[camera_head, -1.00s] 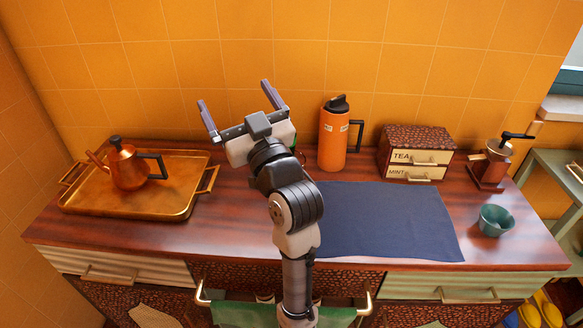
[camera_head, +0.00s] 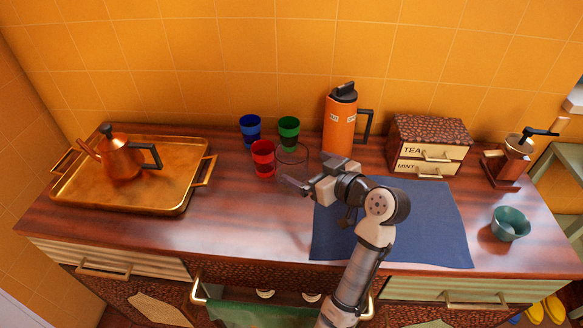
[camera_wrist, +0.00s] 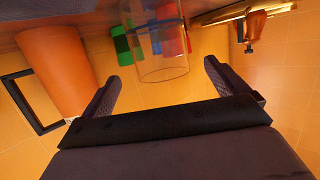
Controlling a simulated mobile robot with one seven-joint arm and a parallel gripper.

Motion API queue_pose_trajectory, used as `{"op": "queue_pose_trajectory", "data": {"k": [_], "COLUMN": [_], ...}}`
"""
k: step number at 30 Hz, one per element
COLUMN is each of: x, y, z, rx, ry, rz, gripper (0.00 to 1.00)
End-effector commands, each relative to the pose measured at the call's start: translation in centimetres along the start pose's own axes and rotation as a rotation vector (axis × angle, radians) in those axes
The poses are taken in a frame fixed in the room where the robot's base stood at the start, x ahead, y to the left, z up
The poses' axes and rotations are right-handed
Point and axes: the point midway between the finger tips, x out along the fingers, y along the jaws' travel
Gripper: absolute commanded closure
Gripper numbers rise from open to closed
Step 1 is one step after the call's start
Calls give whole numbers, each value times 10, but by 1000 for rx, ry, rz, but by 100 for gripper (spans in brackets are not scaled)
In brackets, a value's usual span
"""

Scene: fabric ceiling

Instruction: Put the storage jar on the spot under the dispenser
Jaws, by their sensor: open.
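A clear glass cylinder (camera_head: 292,156), which looks like the storage jar, stands on the counter between the coloured cups and the orange flask. In the wrist view the clear cylinder (camera_wrist: 160,45) appears inverted, ahead of the fingers and apart from them. My gripper (camera_head: 312,172) is open and empty, low over the counter just in front of the cylinder; it also shows in the wrist view (camera_wrist: 163,76). An orange flask (camera_head: 340,125) with black top and handle stands to the right; I cannot tell whether it is the dispenser. No marked spot is clear.
Blue (camera_head: 250,128), green (camera_head: 288,131) and red (camera_head: 263,158) cups stand close left of the cylinder. A gold tray (camera_head: 185,160) holds a copper kettle (camera_head: 122,158). A blue mat (camera_head: 435,235) lies under my arm. A tea drawer box (camera_head: 428,145), grinder (camera_head: 512,160) and teal bowl (camera_head: 510,224) stand right.

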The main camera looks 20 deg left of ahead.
Motion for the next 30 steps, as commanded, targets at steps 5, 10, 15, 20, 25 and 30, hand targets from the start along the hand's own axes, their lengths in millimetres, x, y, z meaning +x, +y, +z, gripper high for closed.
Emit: {"op": "queue_pose_trajectory", "data": {"k": [5, 10, 15, 20, 25, 30], "x": [17, 32, 58, 70, 70, 70], "y": [0, -2, -3, -2, -2, -2], "z": [-1, -3, -2, 0, 1, 0], "rx": [0, 1, 2, 0, -1, 0], "ry": [0, -1, -1, 0, 1, 1], "rz": [0, -4, -3, 0, 2, 1], "gripper": [2, 2, 2, 2, 2, 19]}}
